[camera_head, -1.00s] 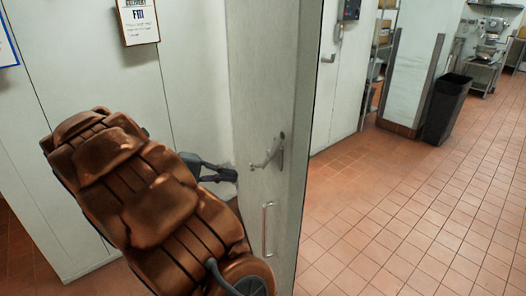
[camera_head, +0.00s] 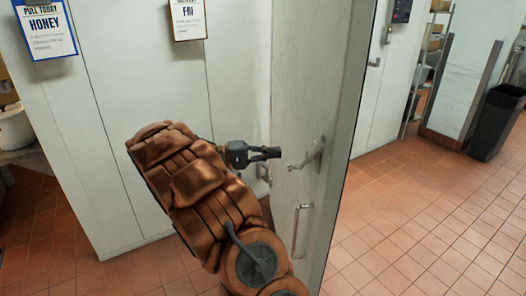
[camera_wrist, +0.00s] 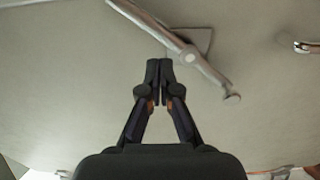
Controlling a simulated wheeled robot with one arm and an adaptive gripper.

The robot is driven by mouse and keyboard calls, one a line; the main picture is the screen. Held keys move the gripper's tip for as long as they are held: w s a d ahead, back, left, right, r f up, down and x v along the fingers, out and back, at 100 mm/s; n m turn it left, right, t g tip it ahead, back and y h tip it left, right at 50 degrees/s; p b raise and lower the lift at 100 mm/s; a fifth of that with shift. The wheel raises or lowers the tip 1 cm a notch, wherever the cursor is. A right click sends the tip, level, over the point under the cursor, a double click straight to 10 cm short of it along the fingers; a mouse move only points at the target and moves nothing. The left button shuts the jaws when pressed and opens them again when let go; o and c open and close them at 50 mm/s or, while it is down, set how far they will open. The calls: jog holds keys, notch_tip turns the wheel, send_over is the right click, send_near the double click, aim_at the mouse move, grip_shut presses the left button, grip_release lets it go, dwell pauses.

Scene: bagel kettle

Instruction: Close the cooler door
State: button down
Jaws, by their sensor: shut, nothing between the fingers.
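The cooler door (camera_head: 335,85) is a tall pale grey panel standing open, with its long edge toward the head camera. A metal lever handle (camera_head: 311,156) and, lower down, a vertical pull bar (camera_head: 297,228) are on its left face. My gripper (camera_head: 279,153) is shut and empty, just left of the lever at about its height. In the wrist view the shut fingertips (camera_wrist: 159,65) point at the door face (camera_wrist: 70,80), close by the lever (camera_wrist: 185,52). I cannot tell whether they touch. The end of another metal handle (camera_wrist: 308,47) shows at the right.
White wall panels (camera_head: 150,110) with paper signs (camera_head: 47,28) stand behind my arm. A black bin (camera_head: 497,125) and metal shelving (camera_head: 428,70) are at the far right. The red tiled floor (camera_head: 420,220) right of the door is clear.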

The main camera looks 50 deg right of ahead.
aim_at(312, 150)
jog(key=p+x, duration=0.2)
jog(key=x, duration=0.5)
jog(key=shift+s+d, duration=0.25)
jog(key=shift+d, duration=0.05)
jog(key=shift+s+d, duration=0.3)
jog(key=shift+d, duration=0.1)
jog(key=shift+d+f, duration=0.1)
